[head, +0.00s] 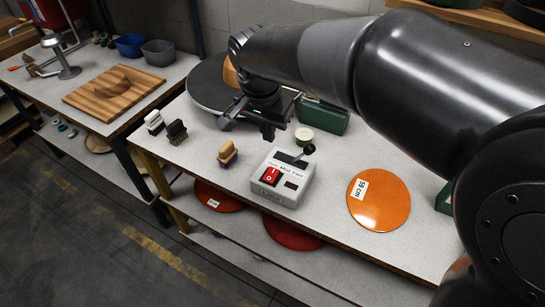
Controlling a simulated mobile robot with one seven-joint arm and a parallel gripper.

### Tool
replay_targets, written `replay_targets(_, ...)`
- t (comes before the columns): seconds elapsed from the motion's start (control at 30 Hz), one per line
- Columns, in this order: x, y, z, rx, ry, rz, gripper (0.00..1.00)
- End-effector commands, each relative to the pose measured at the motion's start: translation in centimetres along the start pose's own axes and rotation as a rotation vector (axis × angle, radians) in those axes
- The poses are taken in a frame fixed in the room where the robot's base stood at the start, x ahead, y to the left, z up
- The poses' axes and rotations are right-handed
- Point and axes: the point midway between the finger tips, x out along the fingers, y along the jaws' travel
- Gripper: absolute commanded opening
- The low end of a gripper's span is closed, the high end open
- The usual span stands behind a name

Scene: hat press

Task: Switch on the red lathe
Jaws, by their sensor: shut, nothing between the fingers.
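A pale control box (283,179) stands on the near bench.
Brushes (176,131) lie left of the box. An orange disc (379,205) lies right. Another bench (95,80) stands left.

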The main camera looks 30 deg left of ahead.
Motion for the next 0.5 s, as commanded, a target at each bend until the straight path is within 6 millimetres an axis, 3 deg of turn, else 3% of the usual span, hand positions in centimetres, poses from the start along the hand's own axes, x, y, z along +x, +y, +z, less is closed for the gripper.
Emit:
replay_targets(0.17, 2.0, 0.1, 0.1, -0.001, -0.002, 0.003, 0.00)
replay_targets(0.5, 9.2, 0.1, 0.1, -0.001, -0.002, 0.004, 0.00)
